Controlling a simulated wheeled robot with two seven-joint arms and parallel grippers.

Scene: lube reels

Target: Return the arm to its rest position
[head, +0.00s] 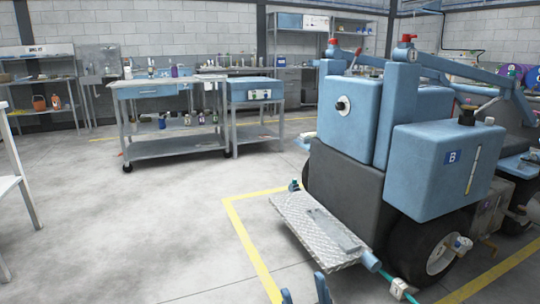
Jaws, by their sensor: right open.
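My right gripper (304,293) shows at the bottom edge, right of centre. Only the tips of its two blue fingers are in view, spread apart with nothing visible between them. The rest of my right arm is out of the picture. The gripper appears in front of the machine's metal step, and I cannot tell the exact distance. My left gripper and arm are not in view.
A blue machine (440,165) with black wheels and a tread-plate step (310,222) stands at right, inside yellow floor lines (246,243). A teal hose (386,276) runs low beside it. Workbenches (175,150) and shelves (40,85) line the back.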

